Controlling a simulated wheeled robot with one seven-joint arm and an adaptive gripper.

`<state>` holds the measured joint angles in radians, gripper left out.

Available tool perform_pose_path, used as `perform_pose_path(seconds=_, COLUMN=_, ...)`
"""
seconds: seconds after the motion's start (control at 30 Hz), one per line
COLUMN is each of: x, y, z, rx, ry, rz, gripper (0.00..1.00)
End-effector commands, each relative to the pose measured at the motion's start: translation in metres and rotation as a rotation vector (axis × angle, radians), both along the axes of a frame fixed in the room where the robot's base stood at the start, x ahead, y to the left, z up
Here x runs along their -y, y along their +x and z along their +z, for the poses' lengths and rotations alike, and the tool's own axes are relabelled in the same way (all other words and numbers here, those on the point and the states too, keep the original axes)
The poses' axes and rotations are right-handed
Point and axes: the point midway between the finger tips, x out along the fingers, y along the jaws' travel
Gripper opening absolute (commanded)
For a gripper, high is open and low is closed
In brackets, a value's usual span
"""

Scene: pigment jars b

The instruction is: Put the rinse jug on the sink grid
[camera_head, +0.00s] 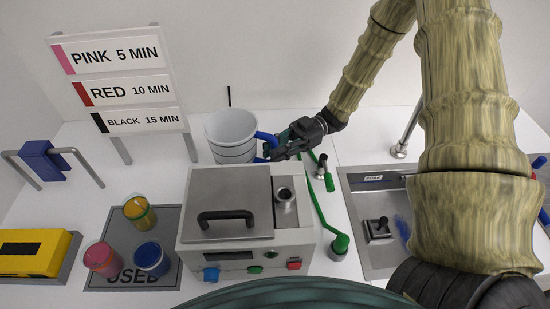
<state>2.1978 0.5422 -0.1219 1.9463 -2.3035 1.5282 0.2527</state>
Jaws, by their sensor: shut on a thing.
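The rinse jug (231,128) is a pale grey, open-topped jug with dark level lines and a blue handle on its right side. It is behind the grey lidded machine, which hides its base, so I cannot tell whether it rests on the counter. My gripper (280,148) is shut on the jug's blue handle, reaching in from the right. The sink (352,210) is a grey metal basin at the right, partly hidden by my arm. A small square fitting with a dark knob (380,228) is inside it. I cannot make out a separate grid.
The lidded machine (232,205) stands between jug and front edge. A green hose (318,205) and small taps lie between machine and sink. A faucet (402,145) rises behind the sink. Colored jars (139,213) stand on the "USED" mat (105,280). A timing sign (115,85) stands behind.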

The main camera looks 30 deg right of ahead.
Motion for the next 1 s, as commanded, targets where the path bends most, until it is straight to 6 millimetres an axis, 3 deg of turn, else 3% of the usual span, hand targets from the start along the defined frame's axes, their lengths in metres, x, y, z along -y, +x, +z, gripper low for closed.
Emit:
perform_pose_path(seconds=0.53, x=0.0, y=0.0, z=-0.036, rx=0.0, ry=0.001, rz=0.001, gripper=0.0)
perform_pose_path(seconds=1.0, x=0.0, y=0.0, z=-0.042, rx=0.001, ry=0.0, rz=0.001, gripper=0.0)
